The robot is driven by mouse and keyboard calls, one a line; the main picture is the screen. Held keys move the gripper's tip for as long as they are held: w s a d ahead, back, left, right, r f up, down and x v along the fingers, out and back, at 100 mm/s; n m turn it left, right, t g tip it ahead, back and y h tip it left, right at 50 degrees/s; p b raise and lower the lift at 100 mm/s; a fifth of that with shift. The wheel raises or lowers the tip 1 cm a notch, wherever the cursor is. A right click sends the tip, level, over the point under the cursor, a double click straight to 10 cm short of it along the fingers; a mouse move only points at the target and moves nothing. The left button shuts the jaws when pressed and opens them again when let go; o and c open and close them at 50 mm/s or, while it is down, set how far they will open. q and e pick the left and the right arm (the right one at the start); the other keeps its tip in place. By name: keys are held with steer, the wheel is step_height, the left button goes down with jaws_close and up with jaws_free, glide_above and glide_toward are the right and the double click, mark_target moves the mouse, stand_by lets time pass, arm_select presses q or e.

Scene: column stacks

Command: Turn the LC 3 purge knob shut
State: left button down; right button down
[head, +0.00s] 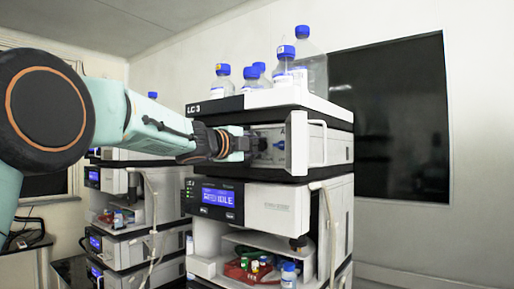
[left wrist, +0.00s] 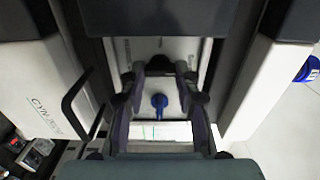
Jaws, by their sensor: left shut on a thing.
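The LC 3 stack (head: 270,190) stands in the middle of the head view, its label on the upper left. My left gripper (head: 249,144) reaches in from the left to the light front panel of its upper module. In the left wrist view the fingers (left wrist: 160,78) are shut on the black purge knob (left wrist: 160,63), which lies between their tips. Its turn position cannot be read, as the fingers partly hide it. A blue fitting (left wrist: 160,101) sits on the same panel beside it and shows in the head view (head: 280,145). My right gripper is not in view.
A white handle (head: 318,145) stands out to the right of the panel. Blue-capped bottles (head: 283,65) stand on top of LC 3. Below, a blue display (head: 218,198) reads IDLE, above an open bay with vials. Another stack (head: 120,190) stands left.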

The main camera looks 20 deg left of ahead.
arm_select(q)
steer(key=shift+f+m, duration=0.3)
steer(key=shift+f, duration=0.05)
steer(key=c, duration=1.2)
jaws_free()
steer(key=shift+r, duration=0.1)
steer(key=shift+s+r, duration=0.2)
steer(key=shift+s, duration=0.05)
steer(key=shift+s+a, duration=0.15)
steer(key=shift+s, duration=0.1)
steer(key=v, duration=1.1)
steer(key=shift+s, duration=0.3)
steer(key=shift+w, duration=0.2)
